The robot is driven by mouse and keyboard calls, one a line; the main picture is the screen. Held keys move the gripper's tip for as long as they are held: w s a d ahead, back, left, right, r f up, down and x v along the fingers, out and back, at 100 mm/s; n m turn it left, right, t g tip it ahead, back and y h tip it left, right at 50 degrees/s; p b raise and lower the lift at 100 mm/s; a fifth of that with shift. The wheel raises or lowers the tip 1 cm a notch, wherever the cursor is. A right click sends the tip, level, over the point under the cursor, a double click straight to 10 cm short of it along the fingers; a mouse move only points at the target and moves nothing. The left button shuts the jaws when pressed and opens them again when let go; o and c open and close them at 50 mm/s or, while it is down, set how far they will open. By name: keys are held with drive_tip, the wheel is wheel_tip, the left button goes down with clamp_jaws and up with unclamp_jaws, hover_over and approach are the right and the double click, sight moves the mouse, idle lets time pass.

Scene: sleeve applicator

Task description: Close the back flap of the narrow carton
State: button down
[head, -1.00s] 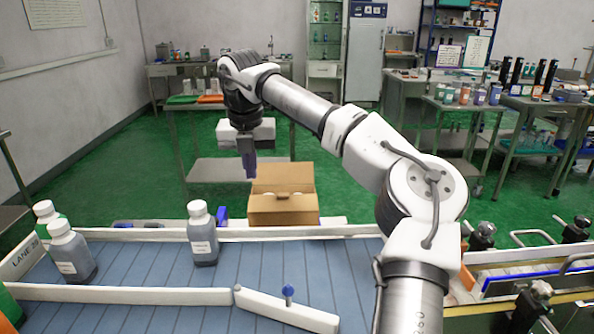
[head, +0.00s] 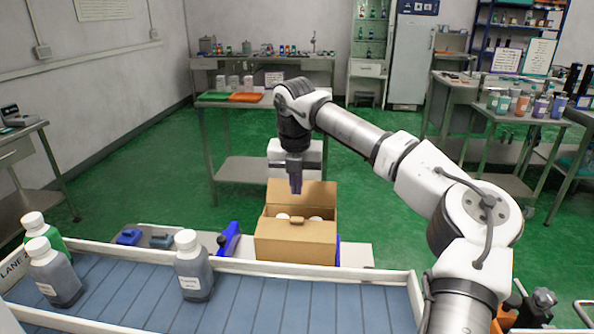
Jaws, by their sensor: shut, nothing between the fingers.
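The narrow carton (head: 295,247) is a brown cardboard box standing just beyond the conveyor's far rail, near the middle of the head view. Its back flap (head: 318,195) stands up at the far side. Pale round tops (head: 316,218) of items show inside the open top. My gripper (head: 295,188) points down with its dark fingers shut and empty. In the picture the fingers overlap the upper left part of the back flap. I cannot tell whether they touch it.
The blue slatted conveyor (head: 255,305) runs in front, with a white far rail (head: 375,283). Grey bottles (head: 194,268) stand on it at left. Green floor lies open behind.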

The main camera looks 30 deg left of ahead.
sight(298, 218)
drive_tip(key=f, duration=0.2)
drive_tip(key=f+p, duration=0.1)
drive_tip(key=f, duration=0.2)
drive_tip(key=w+f, duration=0.1)
drive_tip(key=f, duration=0.2)
drive_tip(key=shift+a, duration=0.25)
drive_tip(key=shift+f, duration=0.1)
drive_tip(key=shift+w+f+b, duration=0.25)
drive_tip(key=shift+f+b, duration=0.3)
drive_tip(key=shift+f, duration=0.3)
drive_tip(key=shift+r, duration=0.1)
drive_tip(key=shift+w+a+r+p, duration=0.1)
drive_tip(key=shift+w+r+p, duration=0.1)
drive_tip(key=shift+r+p, duration=0.6)
wheel_tip(298, 218, up, 13)
